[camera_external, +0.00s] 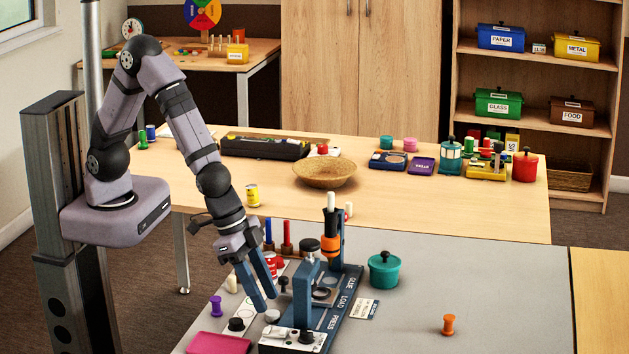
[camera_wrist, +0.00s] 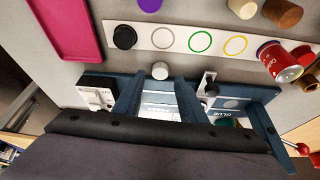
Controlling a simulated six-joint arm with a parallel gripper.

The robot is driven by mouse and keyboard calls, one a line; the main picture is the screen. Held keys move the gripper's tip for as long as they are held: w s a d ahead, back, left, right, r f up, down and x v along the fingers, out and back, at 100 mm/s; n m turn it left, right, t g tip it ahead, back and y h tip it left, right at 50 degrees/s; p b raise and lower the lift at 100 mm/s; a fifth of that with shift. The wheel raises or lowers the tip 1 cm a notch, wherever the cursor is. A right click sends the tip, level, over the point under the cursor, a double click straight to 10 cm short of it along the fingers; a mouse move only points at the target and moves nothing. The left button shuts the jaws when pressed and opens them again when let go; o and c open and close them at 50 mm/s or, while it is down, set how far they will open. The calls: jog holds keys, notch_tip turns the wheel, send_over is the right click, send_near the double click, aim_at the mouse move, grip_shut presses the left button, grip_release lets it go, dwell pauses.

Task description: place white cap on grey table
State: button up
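The white cap (camera_wrist: 160,70) is a small round piece on the grey table (camera_external: 480,270), between a white strip with coloured rings and the blue press fixture. It also shows in the external view (camera_external: 272,316), just below my fingertips. My gripper (camera_external: 271,299) points down above the near left part of the grey table. In the wrist view my gripper's blue fingers (camera_wrist: 160,84) are apart, with nothing seen held between them. The white cap appears just beyond the fingertips, about centred between them; the height gap is hard to judge.
The blue press fixture (camera_external: 328,326) stands close to my fingers. A black cap (camera_wrist: 124,37) sits on the white strip (camera_wrist: 180,39). A pink tray (camera_external: 217,343), purple spool (camera_external: 216,306) and red can (camera_wrist: 279,61) are nearby. The table is clear right of the teal pot (camera_external: 384,271), except an orange spool (camera_external: 448,325).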

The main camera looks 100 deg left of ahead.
jog(key=v, duration=0.9)
jog(key=s+a+f+g, duration=0.2)
jog(key=s+a+g, duration=0.2)
jog(key=s+a, duration=0.9)
jog(key=s+p, duration=0.1)
jog(key=s, duration=0.2)
jog(key=shift+s+f+n+g, duration=0.3)
jog(key=shift+f+n, duration=0.05)
jog(key=shift+n, duration=0.05)
jog(key=shift+a, duration=0.15)
